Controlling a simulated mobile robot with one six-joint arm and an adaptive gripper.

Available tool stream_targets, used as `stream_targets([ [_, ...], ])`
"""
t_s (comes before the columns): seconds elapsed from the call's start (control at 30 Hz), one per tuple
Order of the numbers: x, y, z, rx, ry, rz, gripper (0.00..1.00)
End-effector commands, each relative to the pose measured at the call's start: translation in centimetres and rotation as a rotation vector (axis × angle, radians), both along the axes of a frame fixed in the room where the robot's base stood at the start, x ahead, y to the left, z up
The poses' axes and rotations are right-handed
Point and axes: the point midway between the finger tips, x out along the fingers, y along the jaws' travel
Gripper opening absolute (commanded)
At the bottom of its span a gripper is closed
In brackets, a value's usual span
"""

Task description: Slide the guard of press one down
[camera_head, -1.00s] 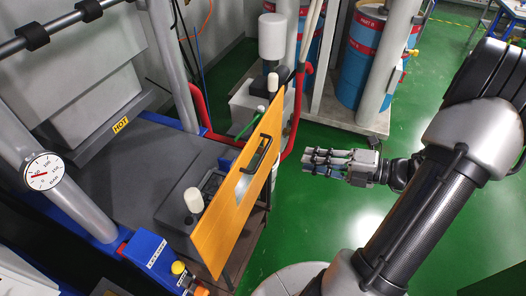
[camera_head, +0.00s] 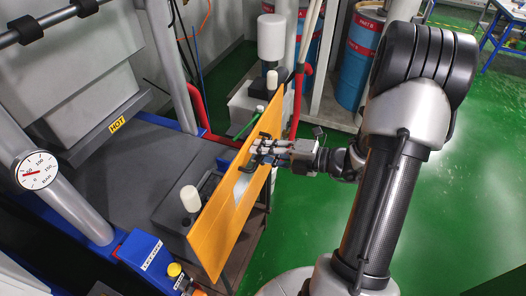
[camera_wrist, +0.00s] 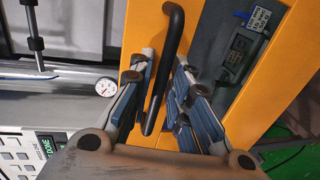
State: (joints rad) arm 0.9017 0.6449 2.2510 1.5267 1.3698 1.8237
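The guard (camera_head: 213,237) of the press is a tilted orange panel with a clear window, standing up at the press's front edge. Its black bar handle (camera_head: 248,165) is partly hidden behind my gripper (camera_head: 262,151) in the head view. In the wrist view the handle (camera_wrist: 172,40) runs lengthwise between the two blue-padded fingers of my gripper (camera_wrist: 166,62). The fingers are apart, with a gap visible on the right side of the bar.
A blue box with a yellow button (camera_head: 174,269) stands at the guard's lower left. A pressure gauge (camera_head: 37,170) sits on the press column. Blue drums (camera_head: 358,60) stand at the back.

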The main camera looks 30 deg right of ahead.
Motion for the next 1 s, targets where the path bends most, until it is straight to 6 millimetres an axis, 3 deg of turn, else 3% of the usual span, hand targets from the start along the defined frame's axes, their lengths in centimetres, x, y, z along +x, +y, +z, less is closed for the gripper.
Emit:
stream_targets([
  [0.1,-0.02,-0.01,0.00,0.000,0.000,0.000,0.17],
  [0.37,-0.03,-0.04,0.01,0.000,0.000,0.000,0.00],
  [1.0,-0.05,-0.04,-0.16,0.000,0.000,0.000,0.00],
])
